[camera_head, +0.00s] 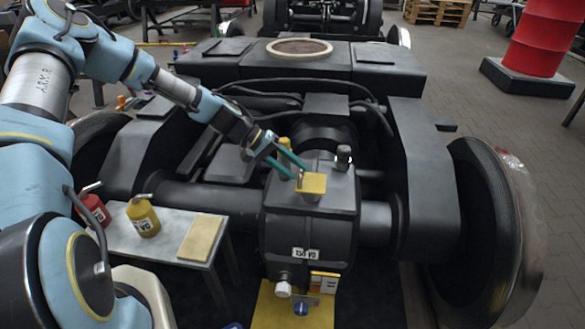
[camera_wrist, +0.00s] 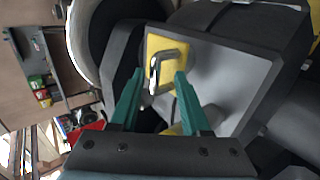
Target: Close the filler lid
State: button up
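The filler lid (camera_head: 313,184) is a small yellow square plate on top of the dark gear case (camera_head: 308,225). In the wrist view the lid (camera_wrist: 158,43) carries a bent shiny metal handle (camera_wrist: 167,66). I cannot tell from these views how far the lid stands open. My gripper (camera_head: 299,172) comes in from the upper left, close beside the lid. In the wrist view its two green fingers (camera_wrist: 160,75) are spread apart, with the handle just ahead of the gap between their tips. Nothing shows clamped between them.
A grey side table (camera_head: 175,262) at left holds a yellow oil can (camera_head: 143,216), a red can (camera_head: 95,210) and a tan pad (camera_head: 202,237). A dark knob (camera_head: 344,155) stands right of the lid. A yellow post (camera_head: 284,152) is behind the fingers. Large wheels flank the bogie.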

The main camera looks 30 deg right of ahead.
jog(key=v, duration=1.1)
jog(key=shift+b, duration=0.3)
jog(key=shift+d, duration=0.1)
jog(key=s+a+r+n+t+y+p, duration=0.2)
jog(key=a+r, duration=0.5)
jog(key=a, duration=0.4)
jog(key=s+a+r+n+t+y+p, duration=0.2)
jog(key=a+r+p, duration=0.3)
jog(key=a, duration=0.6)
jog(key=s+a+r+n+t+y+p, duration=0.2)
jog(key=s+a+r+t+y+p, duration=0.1)
jog(key=a+r, duration=0.6)
jog(key=a, duration=0.3)
jog(key=shift+n+t+y+p, duration=0.3)
jog(key=shift+t+p, duration=0.1)
